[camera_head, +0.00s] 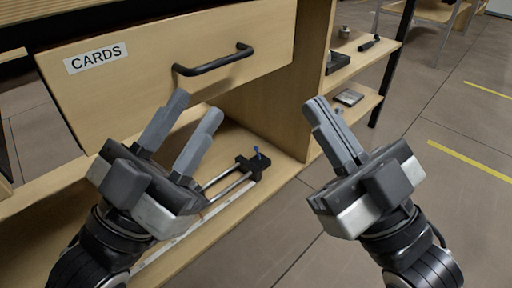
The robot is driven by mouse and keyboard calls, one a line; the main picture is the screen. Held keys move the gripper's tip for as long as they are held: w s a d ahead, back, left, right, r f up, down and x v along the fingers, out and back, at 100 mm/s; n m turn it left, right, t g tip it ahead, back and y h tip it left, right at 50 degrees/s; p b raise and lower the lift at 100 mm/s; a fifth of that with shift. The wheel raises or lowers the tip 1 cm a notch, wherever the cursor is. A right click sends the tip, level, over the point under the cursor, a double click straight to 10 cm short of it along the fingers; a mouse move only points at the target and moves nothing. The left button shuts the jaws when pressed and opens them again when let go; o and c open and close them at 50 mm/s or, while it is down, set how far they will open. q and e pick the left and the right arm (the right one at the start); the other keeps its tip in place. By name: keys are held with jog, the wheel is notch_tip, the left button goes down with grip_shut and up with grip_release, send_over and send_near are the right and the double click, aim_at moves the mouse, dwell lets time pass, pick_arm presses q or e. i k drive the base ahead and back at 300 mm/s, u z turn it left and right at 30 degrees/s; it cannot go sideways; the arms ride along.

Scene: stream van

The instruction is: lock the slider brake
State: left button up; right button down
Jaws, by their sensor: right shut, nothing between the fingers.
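The slider (243,169) is a black carriage on two metal rails (226,184) on the lower wooden shelf. A small blue lever (259,151) sticks up from its right end; I cannot tell its brake position. My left gripper (195,101) is open and empty, in front of the drawer and left of the carriage. It hides the left part of the rails. My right gripper (317,104) is shut and empty, to the right of the carriage and apart from it.
A wooden drawer (150,85) labelled CARDS, with a black handle (214,62), overhangs the shelf (285,163). A side shelf (365,101) at the right holds small items. The floor (440,120) at the right is clear.

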aim_at(256, 148)
jog(key=u, duration=3.85)
jog(key=k, duration=1.6)
jog(key=z, duration=1.7)
jog(key=i, duration=0.5)
jog(key=z, duration=0.05)
